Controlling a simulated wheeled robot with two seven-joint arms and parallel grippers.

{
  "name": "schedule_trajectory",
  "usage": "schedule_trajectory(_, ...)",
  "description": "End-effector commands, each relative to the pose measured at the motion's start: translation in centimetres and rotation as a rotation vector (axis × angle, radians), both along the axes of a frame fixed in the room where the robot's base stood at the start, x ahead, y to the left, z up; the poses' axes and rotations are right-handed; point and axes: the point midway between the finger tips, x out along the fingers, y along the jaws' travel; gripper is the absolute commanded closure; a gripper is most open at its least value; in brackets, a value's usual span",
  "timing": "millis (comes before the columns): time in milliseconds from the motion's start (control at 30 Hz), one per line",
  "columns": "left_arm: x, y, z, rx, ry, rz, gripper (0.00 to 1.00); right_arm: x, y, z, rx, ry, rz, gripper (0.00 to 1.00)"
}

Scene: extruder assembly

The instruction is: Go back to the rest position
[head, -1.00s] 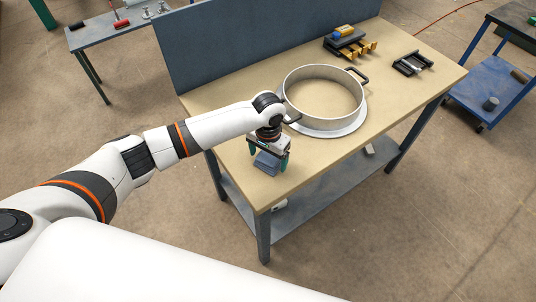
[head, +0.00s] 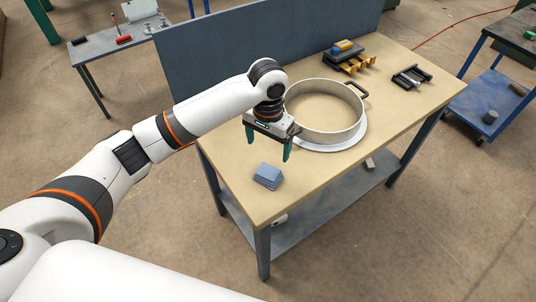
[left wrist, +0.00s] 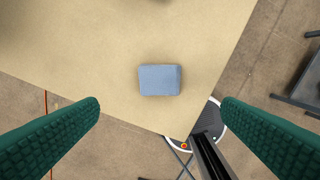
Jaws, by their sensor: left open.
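My left gripper (head: 268,148) is open and empty, held above the workbench with its green fingers pointing down. A small blue-grey block (head: 267,176) lies on the bench's near left part, apart from the fingers and below them. In the left wrist view the block (left wrist: 160,80) lies on the tan bench top, centred beyond the two spread green fingertips. My right gripper is not in view.
A large metal ring with handles (head: 325,132) stands on a white base just right of the gripper. The workbench (head: 395,115) also carries a black holder with yellow parts (head: 350,57) and a black clamp-like part (head: 411,77). A grey panel (head: 270,42) rises behind.

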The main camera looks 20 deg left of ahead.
Motion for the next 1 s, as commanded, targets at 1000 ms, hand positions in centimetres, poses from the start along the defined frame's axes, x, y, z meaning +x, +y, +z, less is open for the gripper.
schedule_trajectory(1000,-7.2,-5.3,-5.6,-0.178,-0.076,-0.140,0.12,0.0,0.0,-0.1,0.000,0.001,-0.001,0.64)
